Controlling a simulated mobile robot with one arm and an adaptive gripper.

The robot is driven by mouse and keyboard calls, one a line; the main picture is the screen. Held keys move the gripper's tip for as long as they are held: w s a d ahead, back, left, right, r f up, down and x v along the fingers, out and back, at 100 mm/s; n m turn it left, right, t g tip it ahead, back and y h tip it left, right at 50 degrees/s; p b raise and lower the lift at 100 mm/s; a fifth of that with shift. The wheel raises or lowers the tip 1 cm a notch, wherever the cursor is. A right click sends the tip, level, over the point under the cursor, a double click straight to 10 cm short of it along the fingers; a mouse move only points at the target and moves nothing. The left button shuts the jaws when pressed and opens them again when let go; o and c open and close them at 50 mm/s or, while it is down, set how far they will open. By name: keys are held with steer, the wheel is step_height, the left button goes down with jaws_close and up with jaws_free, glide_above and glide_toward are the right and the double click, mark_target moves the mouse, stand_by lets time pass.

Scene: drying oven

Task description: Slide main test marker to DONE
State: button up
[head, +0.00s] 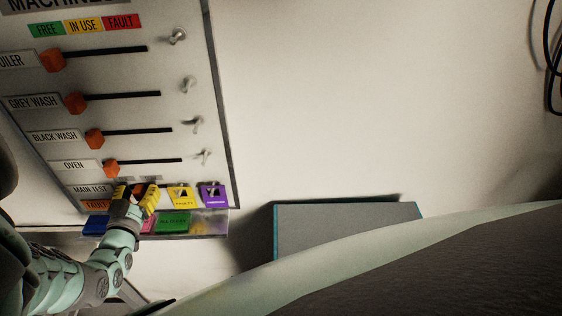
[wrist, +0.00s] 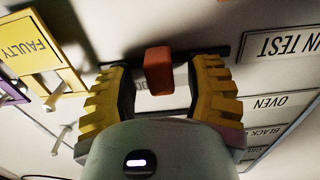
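The main test marker (wrist: 158,72) is an orange block on a black slot (wrist: 222,52) in the wrist view, where the picture is upside down. The MAIN TEST label (wrist: 286,43) is to its right there. My gripper (head: 137,193) is at the main test row, the lowest row of the board, in the head view. Its yellow ribbed fingers are open, one on each side of the marker, with a visible gap on both sides. In the head view my gripper largely hides the marker and its slot. No DONE label is readable.
The board (head: 205,110) has several other rows with orange markers, such as the oven marker (head: 111,168). A yellow tag (head: 181,196) and a purple tag (head: 213,195) hang right of my gripper. A ledge (head: 215,224) below holds coloured tags. The wall to the right is clear.

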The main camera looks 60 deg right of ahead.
steer(key=shift+a, duration=0.15)
steer(key=v, duration=1.1)
steer(key=shift+s+a, duration=0.3)
stand_by(0.4)
